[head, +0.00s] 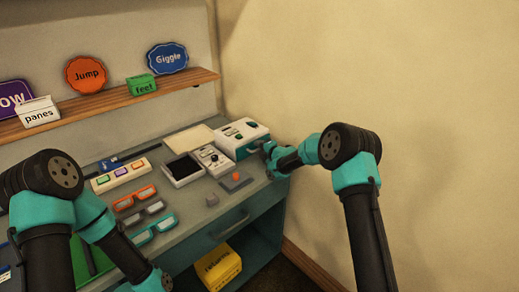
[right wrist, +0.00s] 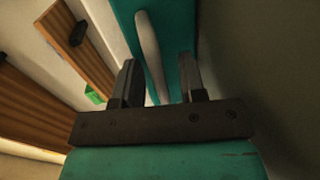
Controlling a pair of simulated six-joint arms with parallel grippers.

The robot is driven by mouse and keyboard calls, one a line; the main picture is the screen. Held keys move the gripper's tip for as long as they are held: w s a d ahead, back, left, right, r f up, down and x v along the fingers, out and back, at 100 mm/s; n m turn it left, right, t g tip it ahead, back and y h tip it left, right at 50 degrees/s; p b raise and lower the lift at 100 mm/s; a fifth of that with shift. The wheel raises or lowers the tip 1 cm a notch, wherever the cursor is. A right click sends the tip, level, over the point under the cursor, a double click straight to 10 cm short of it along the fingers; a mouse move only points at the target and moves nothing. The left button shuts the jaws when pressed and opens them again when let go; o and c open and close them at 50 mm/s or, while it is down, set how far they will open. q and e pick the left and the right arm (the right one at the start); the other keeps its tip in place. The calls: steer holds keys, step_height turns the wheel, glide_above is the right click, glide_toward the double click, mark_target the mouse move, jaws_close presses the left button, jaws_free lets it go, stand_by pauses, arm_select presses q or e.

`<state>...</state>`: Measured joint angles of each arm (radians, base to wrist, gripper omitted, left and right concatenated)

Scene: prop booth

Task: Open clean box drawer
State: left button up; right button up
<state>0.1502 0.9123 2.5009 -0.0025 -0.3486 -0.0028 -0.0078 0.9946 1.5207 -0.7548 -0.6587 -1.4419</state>
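The clean box (head: 240,131), white on top with a teal front, stands at the right end of the counter in the head view. In the right wrist view its teal drawer front (right wrist: 178,25) is close, with a pale grey bar handle (right wrist: 150,50). My right gripper (head: 267,152) is at the box's front. In the right wrist view its fingers (right wrist: 160,85) are apart, with the handle in the gap between them and space on both sides. How far the drawer is out cannot be told. My left gripper is below the head view's edge; only its arm shows.
Beside the box are a device with knobs (head: 211,158), a dark-screened device (head: 184,168) and a red-button block (head: 235,181). Several glasses (head: 134,197) lie further left. A shelf (head: 100,103) with signs runs above. A yellow box (head: 219,267) sits below the counter. A wall rises at right.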

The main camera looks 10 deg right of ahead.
jaws_close()
stand_by(0.4)
